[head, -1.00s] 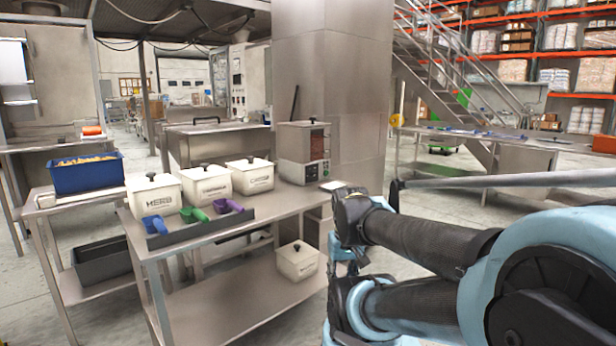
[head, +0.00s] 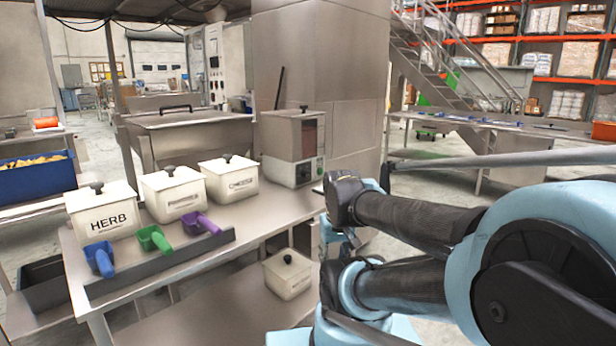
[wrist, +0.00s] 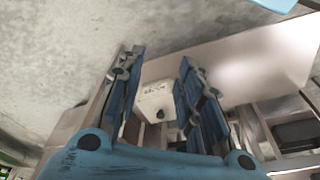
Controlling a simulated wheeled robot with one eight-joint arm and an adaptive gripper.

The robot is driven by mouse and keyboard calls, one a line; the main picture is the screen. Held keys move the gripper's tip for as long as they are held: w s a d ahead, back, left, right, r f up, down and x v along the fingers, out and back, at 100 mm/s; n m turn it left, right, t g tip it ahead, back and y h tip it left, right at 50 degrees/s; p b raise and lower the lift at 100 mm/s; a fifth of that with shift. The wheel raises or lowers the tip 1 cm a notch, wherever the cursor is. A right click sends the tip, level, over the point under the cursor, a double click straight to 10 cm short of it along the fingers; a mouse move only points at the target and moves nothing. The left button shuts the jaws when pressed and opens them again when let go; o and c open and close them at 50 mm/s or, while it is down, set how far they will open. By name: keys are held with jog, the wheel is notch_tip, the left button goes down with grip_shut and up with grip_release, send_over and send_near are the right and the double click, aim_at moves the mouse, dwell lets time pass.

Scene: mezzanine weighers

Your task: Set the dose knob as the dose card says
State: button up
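The dosing machine (head: 292,135), a grey box with a dark window and a small front panel (head: 303,174), stands at the back right of the steel table in the head view. Its dose knob is too small to make out for certain. No readable dose card shows; the table beside the machine is partly hidden by my arm. In the wrist view my gripper (wrist: 160,58) points down with its two blue fingers apart and nothing between them. A white lidded bin (wrist: 157,100) shows beyond them, lower down.
On the table (head: 225,245) stand white bins, one marked HERB (head: 108,222), with blue (head: 100,258), green (head: 153,239) and purple (head: 200,223) scoops in front. A white bin (head: 287,275) sits on the lower shelf. A long bench (head: 470,127) stands at the back right.

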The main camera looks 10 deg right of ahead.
jog(key=shift+o, duration=1.6)
jog(key=shift+s+r, duration=0.2)
jog(key=n+t+y, duration=0.6)
jog(key=n+t, duration=0.6)
jog(key=n, duration=0.2)
send_near(308, 175)
jog(key=x, duration=0.8)
jog(key=shift+w+a, duration=0.15)
jog(key=shift+w, duration=0.05)
